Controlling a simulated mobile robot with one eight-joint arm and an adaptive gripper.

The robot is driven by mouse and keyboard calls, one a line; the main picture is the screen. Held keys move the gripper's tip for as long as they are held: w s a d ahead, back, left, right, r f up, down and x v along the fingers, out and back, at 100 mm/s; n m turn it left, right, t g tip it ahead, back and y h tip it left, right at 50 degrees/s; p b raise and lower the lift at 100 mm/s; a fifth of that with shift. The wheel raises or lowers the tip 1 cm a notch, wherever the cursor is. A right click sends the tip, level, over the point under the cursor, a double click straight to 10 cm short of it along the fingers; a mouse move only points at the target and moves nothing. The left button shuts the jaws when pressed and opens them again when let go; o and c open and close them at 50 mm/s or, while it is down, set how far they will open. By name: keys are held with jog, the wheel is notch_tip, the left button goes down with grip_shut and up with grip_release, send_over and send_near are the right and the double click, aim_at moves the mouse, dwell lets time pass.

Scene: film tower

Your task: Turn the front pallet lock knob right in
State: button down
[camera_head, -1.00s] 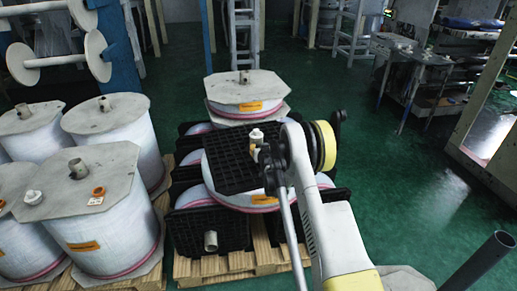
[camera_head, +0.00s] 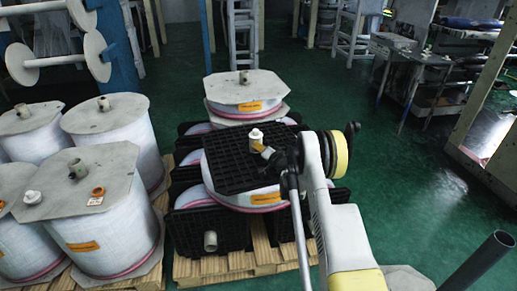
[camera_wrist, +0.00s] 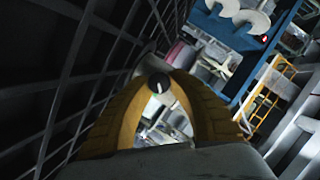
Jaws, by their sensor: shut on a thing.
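A pale lock knob (camera_head: 256,134) stands up from the flat black grid pallet (camera_head: 222,160) on top of the middle stack in the head view. My gripper (camera_head: 263,148) meets it from the right side, its yellow fingers low on the knob. In the wrist view my yellow fingers (camera_wrist: 160,84) close from both sides on the knob, whose round dark end with a pale line (camera_wrist: 160,82) shows between the tips. The fingers hide the knob's sides, so how far in it sits cannot be told.
An upright black pallet (camera_head: 208,230) with a pale tube end stands at the front of the stack. Large wrapped spools (camera_head: 105,220) crowd the left. A capped spool (camera_head: 243,92) stands behind. Green floor (camera_head: 400,190) is open to the right.

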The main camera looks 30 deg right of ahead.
jog(key=shift+m+t+y, duration=0.4)
jog(key=shift+m+y, duration=0.1)
jog(key=shift+m, duration=0.4)
jog(key=c, duration=1.2)
grip_release()
